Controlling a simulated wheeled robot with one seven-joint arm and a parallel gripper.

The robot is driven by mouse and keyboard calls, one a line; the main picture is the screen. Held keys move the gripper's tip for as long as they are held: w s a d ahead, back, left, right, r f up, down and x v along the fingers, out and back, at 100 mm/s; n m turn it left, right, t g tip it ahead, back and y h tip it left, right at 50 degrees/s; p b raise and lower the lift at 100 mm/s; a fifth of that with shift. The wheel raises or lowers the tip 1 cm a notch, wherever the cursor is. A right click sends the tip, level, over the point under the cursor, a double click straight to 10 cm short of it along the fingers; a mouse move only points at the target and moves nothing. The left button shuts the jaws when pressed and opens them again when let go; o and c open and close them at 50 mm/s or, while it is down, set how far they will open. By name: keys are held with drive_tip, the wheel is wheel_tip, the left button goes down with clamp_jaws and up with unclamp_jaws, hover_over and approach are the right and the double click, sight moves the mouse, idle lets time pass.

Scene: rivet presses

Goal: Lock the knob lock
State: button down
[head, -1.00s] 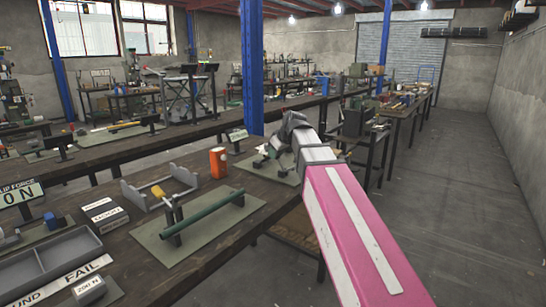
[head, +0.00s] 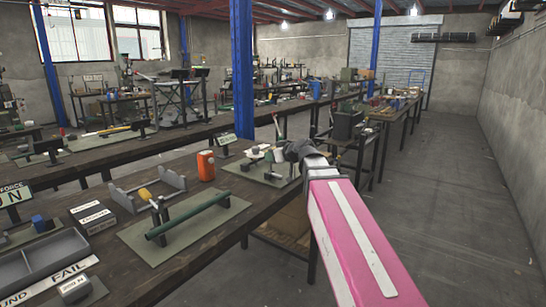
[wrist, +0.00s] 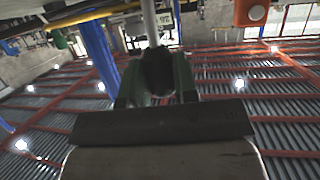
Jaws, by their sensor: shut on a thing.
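In the wrist view, a black knob (wrist: 158,72) on a pale rod (wrist: 150,25) sits between the green-sided fingers of my gripper (wrist: 157,85), which is shut on it. The view is upside down, with the ceiling below. In the head view, my gripper (head: 298,150) is at the right edge of the near bench, beside a small fixture (head: 262,158) on a green-grey plate (head: 248,176). My wrist and arm hide part of the fixture, and the knob cannot be made out there.
An orange container (head: 206,166) stands left of the fixture. A green tube (head: 190,215) on stands, a grey bracket (head: 128,200) and a grey tray (head: 40,262) lie along the near bench (head: 190,262). The floor at right (head: 450,200) is clear.

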idle(0.4)
drive_tip(key=c, duration=0.9)
unclamp_jaws()
drive_tip(key=shift+s+d, duration=0.1)
drive_tip(key=v, duration=1)
drive_tip(key=shift+s+d, duration=0.2)
drive_tip(key=shift+s, duration=0.1)
